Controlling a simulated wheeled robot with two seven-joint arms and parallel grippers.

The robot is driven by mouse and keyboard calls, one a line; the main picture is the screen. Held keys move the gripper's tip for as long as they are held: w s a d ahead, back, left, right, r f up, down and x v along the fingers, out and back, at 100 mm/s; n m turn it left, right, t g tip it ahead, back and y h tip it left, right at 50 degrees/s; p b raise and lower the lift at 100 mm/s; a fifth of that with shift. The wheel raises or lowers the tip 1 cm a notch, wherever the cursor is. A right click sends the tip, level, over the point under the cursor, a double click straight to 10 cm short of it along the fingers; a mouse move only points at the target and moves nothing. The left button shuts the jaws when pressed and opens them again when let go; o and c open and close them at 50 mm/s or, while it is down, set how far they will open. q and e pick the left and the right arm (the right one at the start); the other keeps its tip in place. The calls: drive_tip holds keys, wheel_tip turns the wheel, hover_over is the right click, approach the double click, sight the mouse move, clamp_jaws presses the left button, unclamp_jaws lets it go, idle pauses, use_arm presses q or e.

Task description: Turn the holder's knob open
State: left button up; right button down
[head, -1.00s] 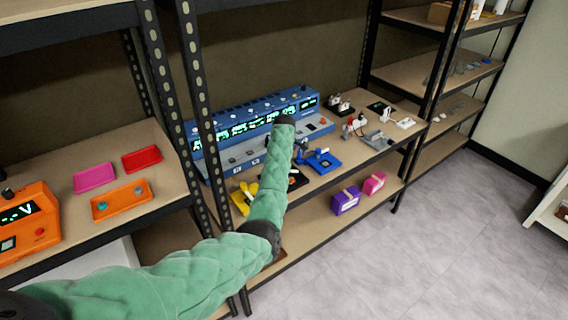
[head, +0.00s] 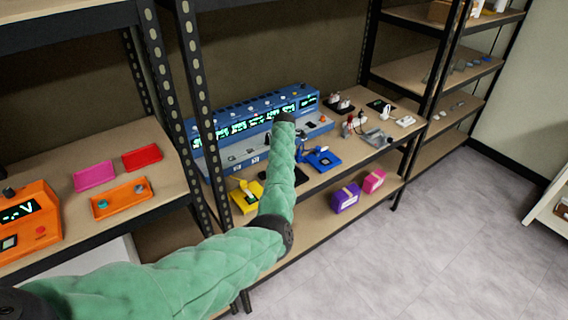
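A blue holder-like device (head: 322,159) stands on the middle shelf, just right of my green-sleeved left arm. A similar yellow device (head: 246,197) stands to the left of that arm, near the shelf's front edge. I cannot tell which is the holder, and no knob on either is clear at this size. My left arm crosses the picture from the lower left and rises to a dark joint in front of the blue instrument row. Its gripper is hidden behind the arm. My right gripper is not in view.
A long blue instrument row (head: 232,131) with lit displays stands along the back. Small devices and a grey unit (head: 375,138) lie to the right. Purple (head: 346,198) and pink (head: 374,181) boxes are on the lower shelf. A black shelf post (head: 197,95) stands left of my arm.

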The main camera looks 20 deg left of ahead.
use_arm(q)
drive_tip(key=shift+r, duration=0.1)
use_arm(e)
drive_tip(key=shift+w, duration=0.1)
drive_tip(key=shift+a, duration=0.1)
use_arm(q)
drive_tip(key=o, duration=1)
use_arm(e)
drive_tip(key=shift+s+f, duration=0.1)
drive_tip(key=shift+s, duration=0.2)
use_arm(q)
drive_tip(key=shift+r, duration=0.25)
wheel_tip(320, 180, up, 6)
drive_tip(key=b, duration=0.2)
drive_tip(key=shift+f+b, duration=0.2)
drive_tip(key=shift+b, duration=0.1)
drive_tip(key=shift+r, duration=0.8)
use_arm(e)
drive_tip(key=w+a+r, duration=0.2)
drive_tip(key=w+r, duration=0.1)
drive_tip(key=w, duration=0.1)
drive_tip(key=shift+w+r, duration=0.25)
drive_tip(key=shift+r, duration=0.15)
